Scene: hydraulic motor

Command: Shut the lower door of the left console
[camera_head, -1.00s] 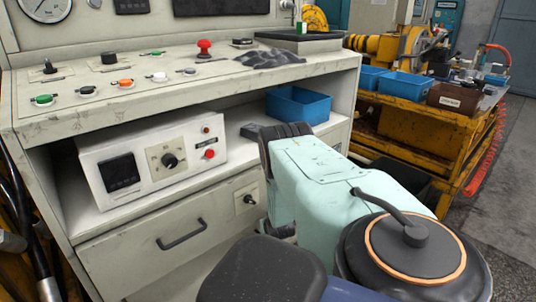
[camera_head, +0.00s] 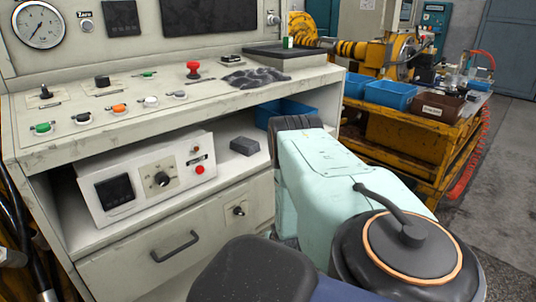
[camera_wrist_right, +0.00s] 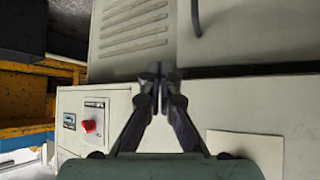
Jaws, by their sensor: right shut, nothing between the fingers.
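The console (camera_head: 150,140) stands at the left in the head view. Its lower front carries a pale panel with a dark bar handle (camera_head: 175,247) and a small round knob beside it. My arm hides the front's right part, and the bottom is cut off. In the right wrist view my right gripper (camera_wrist_right: 160,78) is shut and empty, its fingertips in front of pale panels. A panel with a dark handle (camera_wrist_right: 196,18) is at the upper right and a slotted panel (camera_wrist_right: 135,30) at the upper left. I cannot tell whether the fingertips touch, or how far any door stands open. My left gripper is out of view.
A white control box (camera_head: 150,178) sits on the console shelf, with a dark block (camera_head: 244,146) and a blue bin (camera_head: 290,108) nearby. A yellow cart (camera_head: 420,140) stands at the right; grey floor (camera_head: 500,190) shows beyond it. A red knob (camera_wrist_right: 88,126) shows in the right wrist view.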

